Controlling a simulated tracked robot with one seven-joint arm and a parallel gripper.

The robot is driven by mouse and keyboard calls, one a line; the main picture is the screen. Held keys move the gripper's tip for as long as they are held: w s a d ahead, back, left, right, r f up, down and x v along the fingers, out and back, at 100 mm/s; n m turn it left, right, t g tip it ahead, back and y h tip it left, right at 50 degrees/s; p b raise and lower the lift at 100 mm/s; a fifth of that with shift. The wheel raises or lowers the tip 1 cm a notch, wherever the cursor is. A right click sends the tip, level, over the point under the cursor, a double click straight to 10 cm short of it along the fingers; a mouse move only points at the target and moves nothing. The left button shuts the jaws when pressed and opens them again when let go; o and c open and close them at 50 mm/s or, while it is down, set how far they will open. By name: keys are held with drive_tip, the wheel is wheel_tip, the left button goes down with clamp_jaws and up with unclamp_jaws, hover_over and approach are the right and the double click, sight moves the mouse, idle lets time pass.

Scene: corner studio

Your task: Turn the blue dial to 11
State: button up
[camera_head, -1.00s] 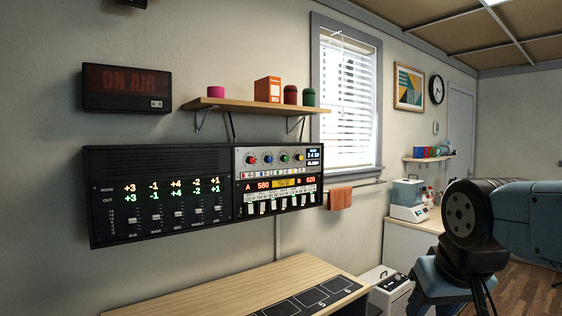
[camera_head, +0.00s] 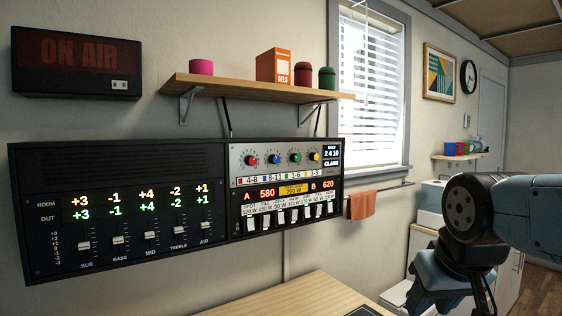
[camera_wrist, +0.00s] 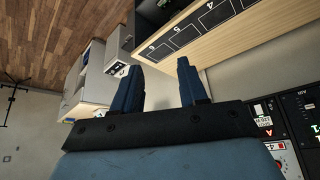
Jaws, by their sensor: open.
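The blue dial (camera_head: 274,159) sits on the light panel at the upper right of the wall console, between a red dial (camera_head: 250,160) and a green dial (camera_head: 295,157). A yellow dial (camera_head: 315,156) is at the right end. Below the dials, a strip shows coloured squares with number ranges; the blue one (camera_head: 274,179) appears to read 8-11. The blue dial's exact setting is too small to tell. My gripper (camera_wrist: 157,80) shows in the wrist view with its two fingers apart and nothing between them. It is away from the dials; the head view shows only my arm.
The console's left part (camera_head: 120,210) has several sliders, and white switches (camera_head: 290,213) line its lower right. A shelf (camera_head: 250,88) with jars and a box juts out above the dials. A wooden desk (camera_head: 285,300) stands below; an orange towel (camera_head: 361,205) hangs at right.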

sight(277, 160)
drive_tip(key=shift+w, duration=0.15)
